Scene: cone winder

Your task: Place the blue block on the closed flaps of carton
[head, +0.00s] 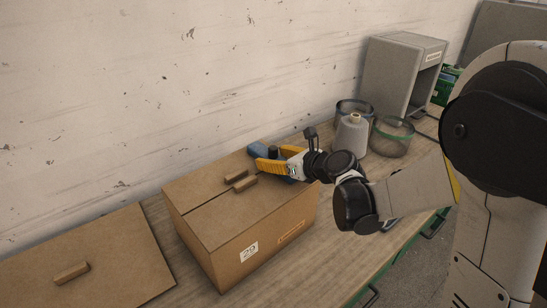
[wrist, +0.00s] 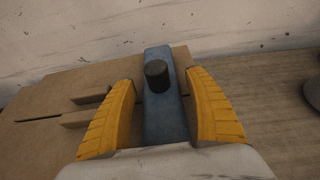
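The brown carton (head: 215,215) stands on the bench with its top flaps closed; two small wooden handles (head: 240,181) flank the seam. The blue block (head: 257,150), long with a dark round knob (wrist: 157,75), is at the carton's right end, lying over the flaps; whether it touches them is hard to tell. It also shows in the wrist view (wrist: 166,120). My gripper (head: 275,158) has its yellow fingers on either side of the block. In the wrist view a gap shows between the left finger and the block; the right finger is very close to it.
A second carton or flap with a handle (head: 72,272) is at the lower left. The wall is close behind. Bare bench shows in front.

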